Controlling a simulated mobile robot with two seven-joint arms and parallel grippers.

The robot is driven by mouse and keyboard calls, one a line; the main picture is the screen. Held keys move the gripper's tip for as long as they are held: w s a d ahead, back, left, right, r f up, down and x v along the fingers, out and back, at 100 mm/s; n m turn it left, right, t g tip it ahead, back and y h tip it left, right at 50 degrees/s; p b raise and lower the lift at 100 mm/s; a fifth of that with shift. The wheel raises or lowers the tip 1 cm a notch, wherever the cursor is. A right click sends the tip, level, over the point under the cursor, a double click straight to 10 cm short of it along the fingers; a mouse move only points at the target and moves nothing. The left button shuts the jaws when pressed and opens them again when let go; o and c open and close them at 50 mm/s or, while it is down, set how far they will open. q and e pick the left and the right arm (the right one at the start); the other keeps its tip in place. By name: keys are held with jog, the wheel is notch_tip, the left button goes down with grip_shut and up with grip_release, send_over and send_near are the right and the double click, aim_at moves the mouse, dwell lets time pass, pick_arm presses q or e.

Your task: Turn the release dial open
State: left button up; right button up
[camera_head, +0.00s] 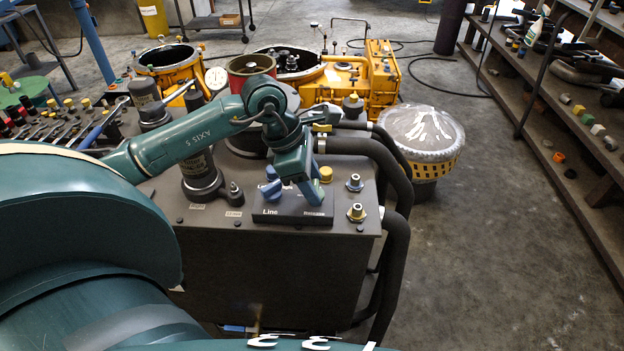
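A dark control panel (289,212) marked "Line" sits on top of the grey cabinet (270,270) in the middle. A blue knob-like part (270,188) stands at its left side; I take it for the dial. My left gripper (312,190) reaches down over the panel from above, just right of the blue part. Its blue finger end is low over the panel's right half. I cannot tell whether it touches anything or how far its fingers are apart. Any panel marking behind it is hidden. My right gripper is not in view.
A yellow cap (326,173) and metal fittings (357,212) stand right of the panel. Thick black hoses (397,250) bend down the cabinet's right side. A dark cylinder (200,175) stands at left. A covered yellow basket (424,140) stands on the floor, with clear floor farther right.

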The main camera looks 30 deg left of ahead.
pick_arm(q)
jog(key=c, duration=0.6)
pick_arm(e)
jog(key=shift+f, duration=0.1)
